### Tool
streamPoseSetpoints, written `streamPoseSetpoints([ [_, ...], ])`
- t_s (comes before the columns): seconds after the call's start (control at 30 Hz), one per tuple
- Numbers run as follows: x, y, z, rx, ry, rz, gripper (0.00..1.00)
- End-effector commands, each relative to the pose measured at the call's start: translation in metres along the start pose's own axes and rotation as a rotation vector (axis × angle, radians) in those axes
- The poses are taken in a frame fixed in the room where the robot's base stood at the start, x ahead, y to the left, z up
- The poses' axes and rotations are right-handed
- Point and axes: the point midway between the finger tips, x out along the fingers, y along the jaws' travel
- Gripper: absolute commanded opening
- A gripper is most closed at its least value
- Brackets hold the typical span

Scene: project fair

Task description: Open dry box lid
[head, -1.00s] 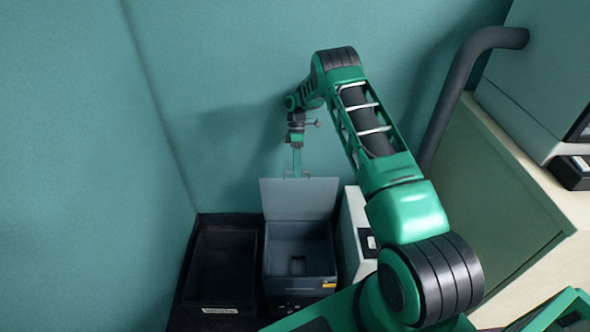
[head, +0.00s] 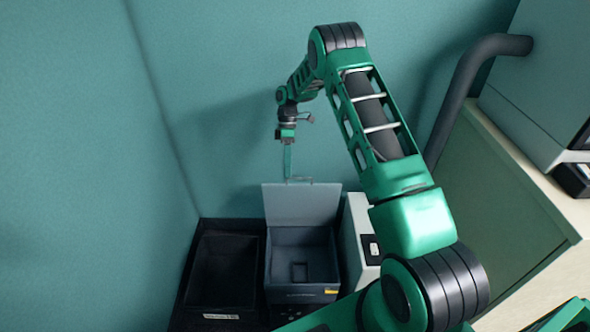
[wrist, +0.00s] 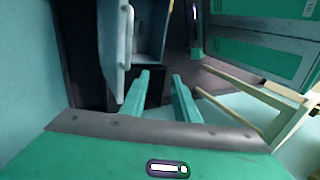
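The dry box (head: 285,284) is a dark grey box with its top open. Its grey lid (head: 302,205) stands up at the back edge, and the inside of the box shows with a small dark square on its floor. A thin handle (head: 300,179) is at the lid's upper edge. My gripper (head: 288,174) points down just above and left of that handle. In the wrist view my gripper (wrist: 162,76) has its two green fingers apart with nothing between them. The lid's pale handle (wrist: 127,38) is left of the fingers, outside the gap.
A black open bin (head: 222,270) with a white label stands left of the dry box. A white device (head: 356,235) stands close on its right. A teal wall (head: 240,90) rises behind. A green cabinet (head: 500,200) and a dark pipe (head: 455,105) are to the right.

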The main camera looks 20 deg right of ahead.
Motion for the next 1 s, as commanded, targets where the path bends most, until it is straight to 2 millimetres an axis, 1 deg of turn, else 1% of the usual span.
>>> streamPoseSetpoints([
  [0.03,-0.003,-0.009,-0.007,-0.003,-0.001,0.0,0.28],
  [0.2,-0.007,-0.032,-0.025,-0.001,-0.001,0.0,0.28],
  [0.4,-0.01,-0.046,-0.036,0.0,-0.001,0.0,0.28],
  [0.93,-0.01,-0.049,-0.039,0.0,-0.001,0.0,0.28],
  [1.0,-0.013,-0.05,-0.037,0.007,0.0,0.004,0.28],
])
